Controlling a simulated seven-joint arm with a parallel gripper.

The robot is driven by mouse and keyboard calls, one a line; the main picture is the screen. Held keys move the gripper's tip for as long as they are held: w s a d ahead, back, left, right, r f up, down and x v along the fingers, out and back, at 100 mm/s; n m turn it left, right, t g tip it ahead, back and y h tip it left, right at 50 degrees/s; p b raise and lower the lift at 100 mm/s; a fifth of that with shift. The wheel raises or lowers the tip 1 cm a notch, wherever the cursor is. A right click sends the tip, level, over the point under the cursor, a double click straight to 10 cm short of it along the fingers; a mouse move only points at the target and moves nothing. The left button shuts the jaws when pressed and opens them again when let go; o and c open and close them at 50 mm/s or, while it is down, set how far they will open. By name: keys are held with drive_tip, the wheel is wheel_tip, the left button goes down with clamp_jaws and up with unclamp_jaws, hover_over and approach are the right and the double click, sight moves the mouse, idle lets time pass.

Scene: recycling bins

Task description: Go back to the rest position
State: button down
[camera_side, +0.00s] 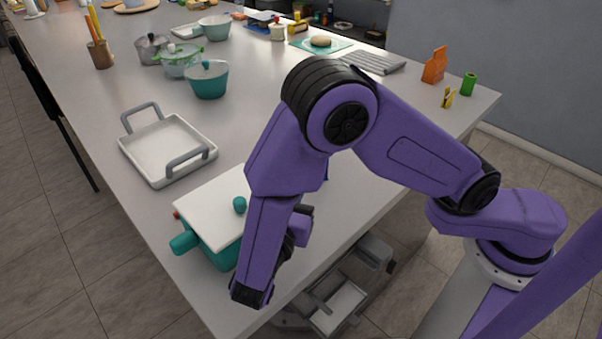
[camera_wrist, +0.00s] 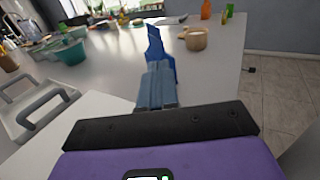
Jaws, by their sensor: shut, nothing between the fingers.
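My purple arm is folded over the near part of the table in the side view. My gripper (camera_wrist: 157,70) shows in the wrist view, with its two grey-blue fingers together and nothing held between them. In the side view the fingers are hidden behind my arm. A blue object (camera_wrist: 159,42) appears just beyond the fingertips in the wrist view; I cannot tell whether it touches them.
A white tray with grey handles (camera_side: 167,148) is to the left. Grey bins (camera_side: 338,303) are below the table edge. A tan cup (camera_wrist: 196,40) stands beyond my gripper.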

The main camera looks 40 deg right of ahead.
drive_tip(key=shift+a, duration=0.1)
drive_tip(key=s+d+r+m+g+y, duration=0.3)
drive_tip(key=s+d+m+g+y, duration=0.5)
drive_tip(key=s+d+y, duration=0.8)
drive_tip(key=m, duration=0.3)
drive_tip(key=shift+s+g, duration=0.3)
drive_tip(key=shift+s, duration=0.05)
